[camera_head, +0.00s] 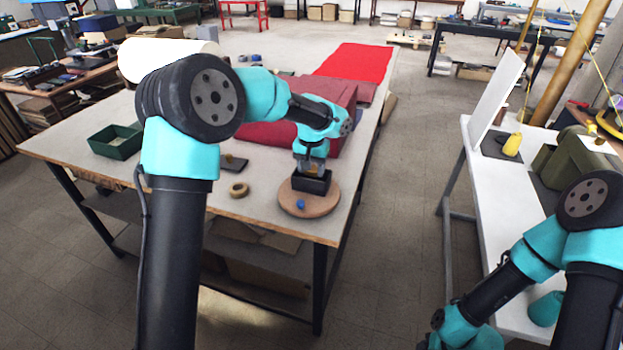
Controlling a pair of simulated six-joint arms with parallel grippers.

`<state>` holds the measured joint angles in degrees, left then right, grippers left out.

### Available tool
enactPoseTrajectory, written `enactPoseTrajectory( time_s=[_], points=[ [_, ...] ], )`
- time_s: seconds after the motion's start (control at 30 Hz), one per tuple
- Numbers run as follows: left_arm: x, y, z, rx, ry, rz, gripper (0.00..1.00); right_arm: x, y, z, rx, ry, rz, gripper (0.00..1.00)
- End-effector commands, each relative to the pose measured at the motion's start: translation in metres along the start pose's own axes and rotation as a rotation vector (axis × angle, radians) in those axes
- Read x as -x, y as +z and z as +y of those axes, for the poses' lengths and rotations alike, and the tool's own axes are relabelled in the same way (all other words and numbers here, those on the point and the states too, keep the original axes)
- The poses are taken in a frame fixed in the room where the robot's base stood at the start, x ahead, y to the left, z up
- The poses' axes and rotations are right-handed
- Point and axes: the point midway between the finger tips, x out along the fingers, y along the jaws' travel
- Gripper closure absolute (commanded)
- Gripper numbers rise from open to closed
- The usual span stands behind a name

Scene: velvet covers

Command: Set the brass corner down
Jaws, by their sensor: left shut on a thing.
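My left gripper (311,170) points down over a small dark box (316,187) on a round wooden board (326,204) near the front right of the left table. It is shut on a small brass-coloured piece that barely shows between the fingertips, the brass corner. The piece is at the box's top; I cannot tell whether it touches the box. My right arm is at the lower right, and its gripper is not visible.
A small blue thing (301,204) lies on the board's front. A tan ring (239,189), a dark flat piece (235,163) and a green tray (117,148) lie to the left. Red cloth (358,63) lies behind. A white table (482,177) stands right, across a clear aisle.

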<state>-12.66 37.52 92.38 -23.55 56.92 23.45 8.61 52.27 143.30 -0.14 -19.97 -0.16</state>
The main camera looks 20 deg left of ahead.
Motion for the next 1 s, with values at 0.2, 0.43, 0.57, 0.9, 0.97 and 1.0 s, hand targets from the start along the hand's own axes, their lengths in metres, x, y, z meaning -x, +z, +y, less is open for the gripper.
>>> enactPoseTrajectory(
  time_s=[0.2, 0.43, 0.57, 0.9, 0.97, 1.0],
  points=[
    [-0.033, 0.001, 0.0, 0.0, -0.001, -0.003, 0.7, 0.0, 0.0, 0.0, 0.0, 0.0, 0.0, 0.57],
    [-0.043, 0.0, 0.0, -0.001, 0.0, -0.001, 0.7, 0.0, 0.0, 0.0, 0.0, 0.0, 0.0, 0.57],
    [-0.042, 0.0, 0.0, -0.001, 0.0, -0.001, 0.7, 0.0, 0.0, 0.0, 0.0, 0.0, 0.0, 0.57],
    [-0.045, 0.0, 0.0, 0.0, 0.0, -0.001, 0.38, 0.0, 0.0, 0.0, 0.0, 0.0, 0.0, 0.57],
    [-0.045, 0.0, 0.0, -0.001, 0.0, -0.001, 0.38, 0.0, 0.0, 0.0, 0.0, 0.0, 0.0, 0.57],
    [-0.045, 0.0, 0.0, 0.0, 0.0, -0.001, 0.38, 0.0, 0.0, 0.0, 0.0, 0.0, 0.0, 0.57]
  ],
)
